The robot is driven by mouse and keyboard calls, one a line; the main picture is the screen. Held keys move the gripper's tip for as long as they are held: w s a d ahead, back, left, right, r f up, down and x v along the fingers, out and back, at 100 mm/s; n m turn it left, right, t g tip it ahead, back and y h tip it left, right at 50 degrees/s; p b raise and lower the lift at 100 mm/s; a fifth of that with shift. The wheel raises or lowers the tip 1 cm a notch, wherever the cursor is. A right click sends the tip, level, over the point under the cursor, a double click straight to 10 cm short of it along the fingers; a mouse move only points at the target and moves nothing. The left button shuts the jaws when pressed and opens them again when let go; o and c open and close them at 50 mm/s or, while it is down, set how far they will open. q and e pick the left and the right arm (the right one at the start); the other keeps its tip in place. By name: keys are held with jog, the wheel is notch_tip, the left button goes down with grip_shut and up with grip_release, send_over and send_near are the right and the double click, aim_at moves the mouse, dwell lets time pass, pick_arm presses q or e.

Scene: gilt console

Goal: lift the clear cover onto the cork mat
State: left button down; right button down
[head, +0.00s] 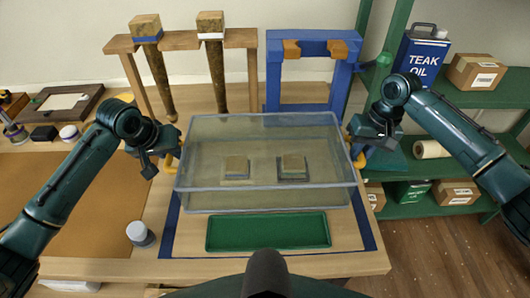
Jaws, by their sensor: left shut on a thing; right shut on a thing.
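The clear cover (264,202) is a see-through box with a yellow handle on each side, in the middle of the head view. Through it I see two small square blocks, one on the left (236,165) and one on the right (293,164). My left gripper (168,158) is shut on the cover's left handle. My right gripper (357,150) is shut on the right handle. The cover looks about level; I cannot tell whether it touches the table. The brown cork mat (70,205) lies flat at the left, with its bare surface showing behind my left arm.
A green tray (267,232) lies in front of the cover, within a blue border (365,222). Wooden stands (185,42) and a blue frame (313,60) rise behind. A green shelf (420,180) stands at right.

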pick_arm(q)
jog(key=shift+r, duration=0.2)
pick_arm(e)
jog(key=shift+r, duration=0.2)
